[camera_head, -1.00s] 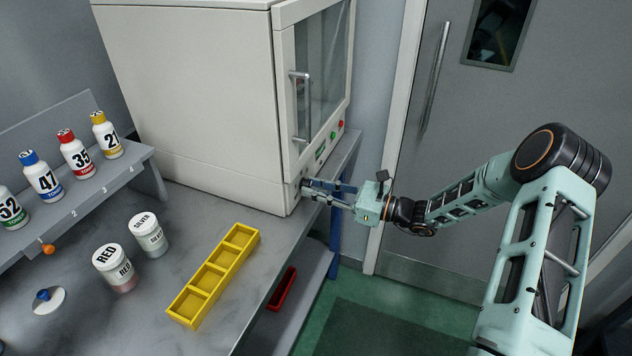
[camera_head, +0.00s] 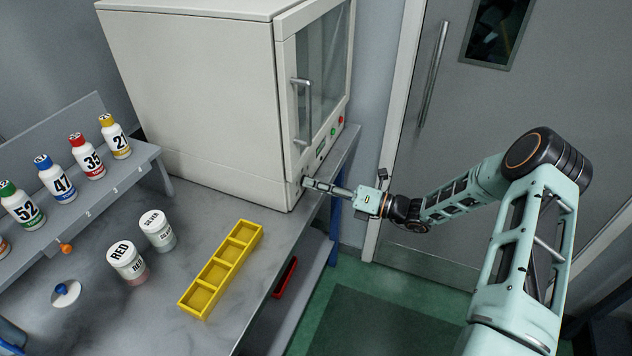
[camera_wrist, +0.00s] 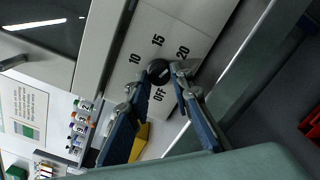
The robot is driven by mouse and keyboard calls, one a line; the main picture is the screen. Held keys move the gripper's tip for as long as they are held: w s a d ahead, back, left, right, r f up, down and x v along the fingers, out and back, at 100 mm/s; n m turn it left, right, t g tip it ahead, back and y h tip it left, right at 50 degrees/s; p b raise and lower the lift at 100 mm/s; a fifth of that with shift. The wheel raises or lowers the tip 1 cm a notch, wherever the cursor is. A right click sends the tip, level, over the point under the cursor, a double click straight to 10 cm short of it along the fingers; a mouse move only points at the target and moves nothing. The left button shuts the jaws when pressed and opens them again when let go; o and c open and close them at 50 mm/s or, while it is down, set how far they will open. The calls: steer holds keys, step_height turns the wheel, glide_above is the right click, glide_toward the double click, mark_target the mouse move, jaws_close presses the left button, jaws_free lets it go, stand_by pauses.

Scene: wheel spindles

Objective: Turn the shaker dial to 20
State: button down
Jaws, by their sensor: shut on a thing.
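The shaker (camera_head: 200,100) is the large cream cabinet with a glass door at the back of the bench. Its black round dial (camera_wrist: 160,71) shows in the wrist view, on a pale panel marked 10, 15, 20 and OFF. The 20 mark (camera_wrist: 182,53) is up and right of the dial, and OFF is below it. My gripper (camera_wrist: 160,78) has a fingertip on either side of the dial and is shut on it. The dial's pointer is not clear. In the head view my gripper (camera_head: 306,184) meets the cabinet's lower front corner and hides the dial.
A yellow compartment tray (camera_head: 212,288), a RED jar (camera_head: 127,264) and a SILVER jar (camera_head: 158,231) stand on the bench. Several numbered bottles stand on a rack (camera_head: 105,190) at left. A red tray (camera_head: 284,278) lies on the lower shelf. The floor before the door is clear.

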steer(key=shift+m+p, duration=0.3)
steer(key=shift+m, duration=0.8)
steer(key=c, duration=1.7)
jaws_free()
steer(key=shift+c, duration=0.2)
steer(key=shift+d, duration=0.1)
steer(key=v, duration=1.2)
